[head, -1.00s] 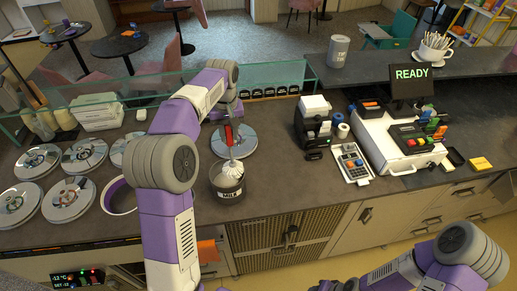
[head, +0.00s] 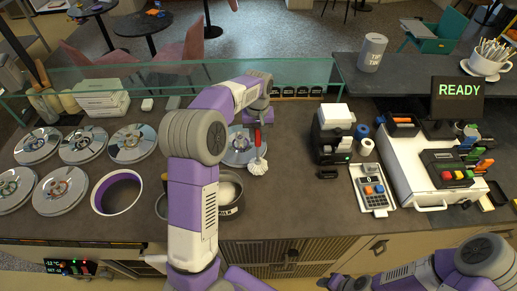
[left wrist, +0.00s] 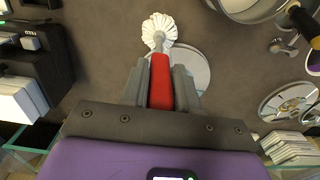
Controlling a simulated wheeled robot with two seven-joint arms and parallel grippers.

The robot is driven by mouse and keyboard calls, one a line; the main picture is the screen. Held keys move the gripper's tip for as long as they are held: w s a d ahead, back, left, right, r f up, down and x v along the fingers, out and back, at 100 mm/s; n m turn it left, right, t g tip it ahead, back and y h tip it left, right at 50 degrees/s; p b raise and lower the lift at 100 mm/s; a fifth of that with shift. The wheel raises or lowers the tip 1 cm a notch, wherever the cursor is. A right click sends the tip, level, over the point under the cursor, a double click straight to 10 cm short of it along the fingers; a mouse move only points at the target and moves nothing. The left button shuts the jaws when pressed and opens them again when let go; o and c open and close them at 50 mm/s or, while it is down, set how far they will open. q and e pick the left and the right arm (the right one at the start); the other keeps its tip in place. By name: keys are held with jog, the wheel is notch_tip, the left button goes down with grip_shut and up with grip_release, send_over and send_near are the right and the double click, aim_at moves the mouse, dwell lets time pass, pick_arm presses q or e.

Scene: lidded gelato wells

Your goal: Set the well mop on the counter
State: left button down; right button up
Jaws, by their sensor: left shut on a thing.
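The well mop has a red handle (head: 257,137) and a white tufted head (head: 258,166). My left gripper (head: 258,120) is shut on the handle and holds the mop head-down by a round metal lid on the counter (head: 290,205). In the left wrist view the red handle (left wrist: 161,82) sits between the fingers, with the white head (left wrist: 159,28) beyond them. I cannot tell whether the head touches the counter. My right arm (head: 470,262) is at the bottom right; its gripper is too cut off to judge.
Several steel lids and an open well (head: 118,194) lie further left. A black dispenser (head: 333,134), card terminal (head: 371,190) and register (head: 420,160) stand right. Counter between pot and terminal is clear.

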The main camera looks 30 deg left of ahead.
aim_at(257, 147)
pick_arm(q)
jog(key=shift+s+f, duration=0.25)
jog(key=shift+f, duration=0.45)
jog(key=f, duration=0.3)
jog(key=shift+w+f, duration=0.2)
jog(key=shift+f, duration=0.05)
jog(key=shift+s+r, duration=0.1)
jog(key=shift+s, duration=0.05)
jog(key=c, duration=0.8)
grip_release()
jog(key=shift+f, duration=0.2)
jog(key=shift+c, duration=0.2)
notch_tip(257, 147, up, 12)
jog(key=shift+r, duration=0.25)
